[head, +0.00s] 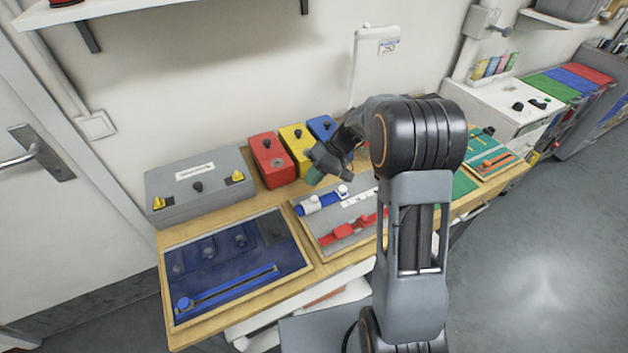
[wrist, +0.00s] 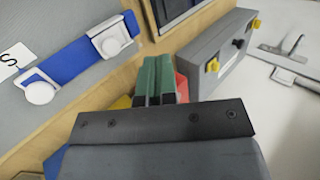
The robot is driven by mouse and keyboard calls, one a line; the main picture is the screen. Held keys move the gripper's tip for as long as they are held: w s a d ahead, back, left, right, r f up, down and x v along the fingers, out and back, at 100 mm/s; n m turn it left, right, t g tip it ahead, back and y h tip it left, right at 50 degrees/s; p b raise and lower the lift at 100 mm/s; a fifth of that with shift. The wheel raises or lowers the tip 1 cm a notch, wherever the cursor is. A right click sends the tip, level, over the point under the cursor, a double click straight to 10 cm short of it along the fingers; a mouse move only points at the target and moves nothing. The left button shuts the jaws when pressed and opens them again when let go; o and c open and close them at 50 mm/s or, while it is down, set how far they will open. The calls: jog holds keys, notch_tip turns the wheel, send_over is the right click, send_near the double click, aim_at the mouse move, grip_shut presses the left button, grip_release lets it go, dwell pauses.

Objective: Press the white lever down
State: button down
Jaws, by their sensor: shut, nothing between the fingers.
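A white unit (head: 377,52) with a small label hangs on the back wall in the head view. A thin white bar (head: 352,75) runs down its left side; I cannot tell for sure that this is the lever. The unit is not in the wrist view. My gripper (head: 316,172) points down over the bench, below and left of the unit and apart from it. It is near the red box (head: 269,160) and the blue strip with white knobs (head: 321,202). In the wrist view, the green-padded fingers (wrist: 160,80) are together with nothing between them.
A grey box with yellow clips (head: 200,186) stands at the bench's back left, with yellow (head: 297,146) and blue (head: 322,128) boxes to the right of the red one. A blue slider panel (head: 236,262) lies in front. A shelf (head: 110,8) overhangs at upper left.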

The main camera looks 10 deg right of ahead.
jog(key=d+f+b+v, duration=0.1)
jog(key=b+v, duration=0.1)
jog(key=v, duration=0.8)
jog(key=shift+w+d+f, duration=0.25)
jog(key=shift+d, duration=0.05)
